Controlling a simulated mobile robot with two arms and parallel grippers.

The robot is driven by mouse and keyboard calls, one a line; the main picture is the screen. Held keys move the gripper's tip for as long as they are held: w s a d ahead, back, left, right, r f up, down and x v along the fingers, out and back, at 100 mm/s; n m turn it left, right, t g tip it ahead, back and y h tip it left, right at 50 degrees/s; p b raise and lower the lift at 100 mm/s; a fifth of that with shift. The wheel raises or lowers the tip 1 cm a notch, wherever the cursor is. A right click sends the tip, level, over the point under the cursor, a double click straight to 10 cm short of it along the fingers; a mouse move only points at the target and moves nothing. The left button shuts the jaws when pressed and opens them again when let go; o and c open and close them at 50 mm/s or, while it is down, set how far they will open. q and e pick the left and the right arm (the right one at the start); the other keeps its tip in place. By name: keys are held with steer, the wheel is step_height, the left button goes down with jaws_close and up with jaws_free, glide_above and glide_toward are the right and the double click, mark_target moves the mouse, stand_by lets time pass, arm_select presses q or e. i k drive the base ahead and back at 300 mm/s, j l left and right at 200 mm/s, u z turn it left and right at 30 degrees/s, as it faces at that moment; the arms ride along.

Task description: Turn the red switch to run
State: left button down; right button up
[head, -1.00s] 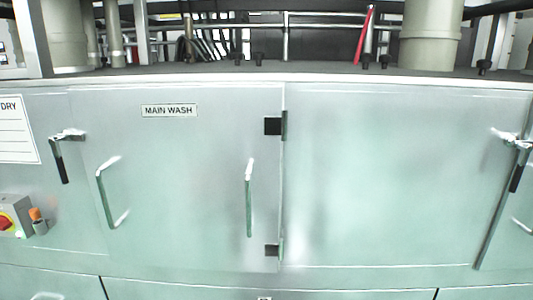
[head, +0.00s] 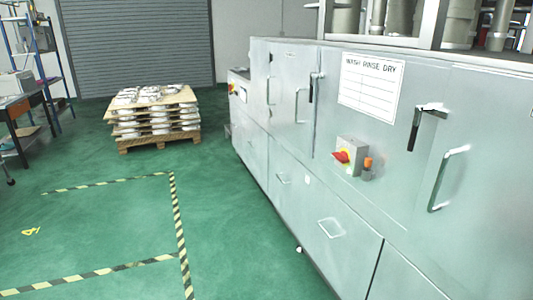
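An orange-topped part (head: 368,163) sticks out just right of the box. The switch is seen at an angle, and its position marks are too small to read. Neither of my grippers is in view.
Green floor with yellow-black tape (head: 175,215) lies open to the left of the machine. A pallet stack of castings (head: 152,115) stands before a grey roller shutter (head: 138,45). A workbench (head: 22,105) is at far left. Door handles (head: 446,180) stick out from the machine.

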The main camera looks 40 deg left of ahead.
mark_target(342, 158)
steer(key=u, duration=0.9)
